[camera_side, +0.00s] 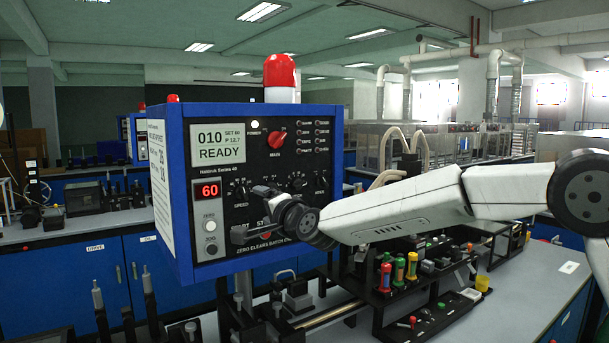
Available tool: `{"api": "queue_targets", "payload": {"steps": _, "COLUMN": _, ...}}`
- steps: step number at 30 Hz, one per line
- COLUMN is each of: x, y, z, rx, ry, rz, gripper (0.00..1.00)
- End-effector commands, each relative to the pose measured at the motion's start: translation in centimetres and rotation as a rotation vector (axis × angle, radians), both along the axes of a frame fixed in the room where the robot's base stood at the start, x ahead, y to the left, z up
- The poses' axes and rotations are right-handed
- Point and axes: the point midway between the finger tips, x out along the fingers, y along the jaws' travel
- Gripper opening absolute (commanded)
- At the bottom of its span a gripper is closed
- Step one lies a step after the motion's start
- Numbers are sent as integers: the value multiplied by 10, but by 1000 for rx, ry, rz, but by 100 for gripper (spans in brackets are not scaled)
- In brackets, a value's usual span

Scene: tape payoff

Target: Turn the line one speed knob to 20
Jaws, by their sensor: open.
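A blue control box (330,150) with a black front panel hangs at the centre-left. My gripper (254,213) is open in front of the panel's lower part, below and right of the SPEED knob. The knob looks clear of its fingers. My gripper hides part of the lower panel and its labels.
A red knob (277,139) and more black knobs sit on the same panel, close to my gripper. A red-and-white beacon (280,78) tops the box. Below right is a black rack with coloured cylinders (399,271). A grey bench (480,325) lies underneath.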

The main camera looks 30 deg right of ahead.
Motion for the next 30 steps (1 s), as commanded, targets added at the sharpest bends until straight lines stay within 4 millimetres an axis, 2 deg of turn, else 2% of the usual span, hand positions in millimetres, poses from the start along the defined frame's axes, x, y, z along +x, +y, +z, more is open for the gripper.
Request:
{"api": "queue_targets", "payload": {"steps": 4, "x": 3, "y": 3, "z": 8, "rx": 37, "ry": -26, "rz": -11, "gripper": 87}}
{"api": "queue_targets", "payload": {"steps": 17, "x": 11, "y": 2, "z": 7, "rx": 34, "ry": -26, "rz": -12, "gripper": 87}}
{"api": "queue_targets", "payload": {"steps": 30, "x": 46, "y": 2, "z": 7, "rx": 34, "ry": -25, "rz": -11, "gripper": 87}}
